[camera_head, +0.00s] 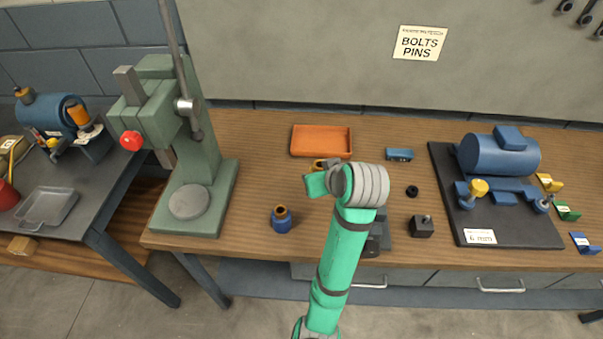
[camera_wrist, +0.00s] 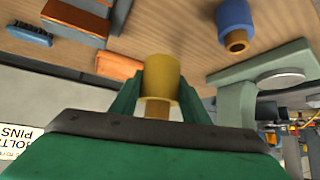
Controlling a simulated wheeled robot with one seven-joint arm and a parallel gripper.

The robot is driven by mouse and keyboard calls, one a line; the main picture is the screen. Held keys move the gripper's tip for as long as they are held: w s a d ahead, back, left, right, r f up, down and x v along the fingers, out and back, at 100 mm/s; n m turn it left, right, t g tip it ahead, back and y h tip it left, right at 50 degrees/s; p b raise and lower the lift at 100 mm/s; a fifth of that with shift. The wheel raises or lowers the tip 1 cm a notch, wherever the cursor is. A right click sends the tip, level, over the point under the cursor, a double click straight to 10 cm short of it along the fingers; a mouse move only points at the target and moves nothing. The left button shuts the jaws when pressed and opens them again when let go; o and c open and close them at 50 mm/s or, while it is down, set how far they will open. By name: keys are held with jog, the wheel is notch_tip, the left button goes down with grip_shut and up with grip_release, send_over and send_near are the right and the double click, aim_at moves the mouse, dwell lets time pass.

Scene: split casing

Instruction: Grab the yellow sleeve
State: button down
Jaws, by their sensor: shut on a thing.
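The yellow sleeve (camera_wrist: 160,77) is between the two green fingers of my gripper (camera_wrist: 158,92) in the wrist view. The fingers touch it on both sides, so my gripper is shut on it. A narrower brownish part shows at the sleeve's near end. In the head view only a small part of the yellow sleeve (camera_head: 319,164) shows, left of my wrist and in front of the orange tray. My arm and wrist hide the rest. I cannot tell whether the sleeve touches the bench.
An orange tray (camera_head: 321,141) lies behind my gripper. A blue sleeve (camera_head: 281,220) stands left of it, near the green press (camera_head: 190,215). A black ring (camera_head: 411,191) and a dark block (camera_head: 421,228) lie to the right. A blue motor casing (camera_head: 495,156) sits on a dark plate further right.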

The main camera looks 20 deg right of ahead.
jog(key=shift+s+d+r, duration=0.7)
jog(key=shift+s+d, duration=0.05)
jog(key=shift+s, duration=0.05)
jog(key=shift+s+d, duration=0.2)
jog(key=shift+s, duration=0.2)
